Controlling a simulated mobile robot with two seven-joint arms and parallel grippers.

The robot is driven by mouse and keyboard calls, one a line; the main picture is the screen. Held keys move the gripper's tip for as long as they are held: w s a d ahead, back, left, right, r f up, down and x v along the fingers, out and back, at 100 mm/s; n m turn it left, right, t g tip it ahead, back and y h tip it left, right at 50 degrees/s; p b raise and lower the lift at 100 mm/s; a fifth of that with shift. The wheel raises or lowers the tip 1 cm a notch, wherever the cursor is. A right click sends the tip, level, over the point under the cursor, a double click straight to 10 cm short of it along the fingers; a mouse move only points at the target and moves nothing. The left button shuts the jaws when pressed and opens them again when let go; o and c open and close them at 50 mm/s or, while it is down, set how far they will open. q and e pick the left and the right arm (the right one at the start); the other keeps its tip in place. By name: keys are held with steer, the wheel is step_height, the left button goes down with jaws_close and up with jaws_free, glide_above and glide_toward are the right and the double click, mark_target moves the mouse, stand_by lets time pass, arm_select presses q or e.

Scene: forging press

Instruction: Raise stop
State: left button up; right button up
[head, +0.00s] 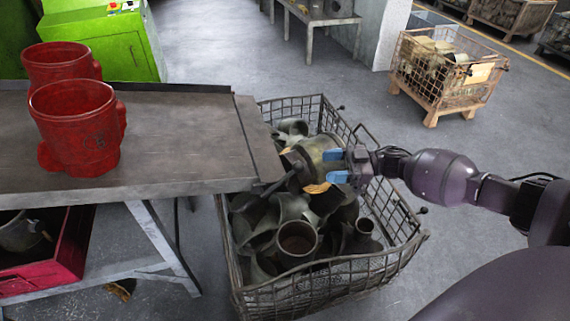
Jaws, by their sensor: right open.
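My right gripper (332,166) comes in from the right, with two blue fingertips spread apart. It is over the wire basket (335,289), to the right of the workbench's end. A greenish-brown cylindrical part (312,151) shows just left of the fingertips; I cannot tell whether they touch it. A thin dark bar (277,188) slants between the bench corner and this part. I cannot tell for sure which thing is the stop. My left gripper is not in view.
The grey workbench (190,150) fills the left and carries two red castings (85,130). Several dark pipe fittings (297,240) fill the basket. A green cabinet (125,50) stands behind. Another crate (445,85) stands at the back right. Floor (250,55) between them is free.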

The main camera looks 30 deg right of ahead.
steer(key=x, duration=1)
steer(key=shift+w+a+r, duration=0.1)
steer(key=shift+a+r, duration=0.05)
steer(key=shift+a, duration=0.15)
jaws_close()
